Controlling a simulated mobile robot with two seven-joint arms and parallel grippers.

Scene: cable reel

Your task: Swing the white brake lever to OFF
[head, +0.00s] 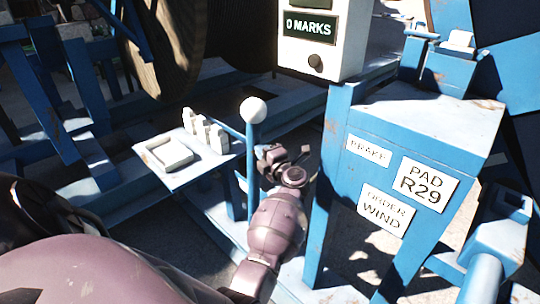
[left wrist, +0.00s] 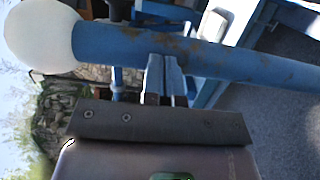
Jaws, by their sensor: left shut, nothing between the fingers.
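The brake lever is a blue rod (head: 250,150) with a white ball knob (head: 253,110), standing nearly upright left of the blue cabinet. In the left wrist view the white knob (left wrist: 42,36) is at the upper left and the rusty blue rod (left wrist: 205,58) runs across the top. My left gripper (head: 268,158) is just right of the rod, below the knob. Its narrow fingers (left wrist: 165,78) are shut together and empty, with their tips at the rod's edge; I cannot tell whether they touch it. My right gripper is in neither view.
The blue cabinet (head: 340,185) with BRAKE, PAD R29 and ORDER WIND labels stands close on the right. A white box (head: 320,55) reading 0 MARKS sits above it. A small tray table (head: 175,180) is left of the lever. Wooden reel flanges (head: 160,55) are behind.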

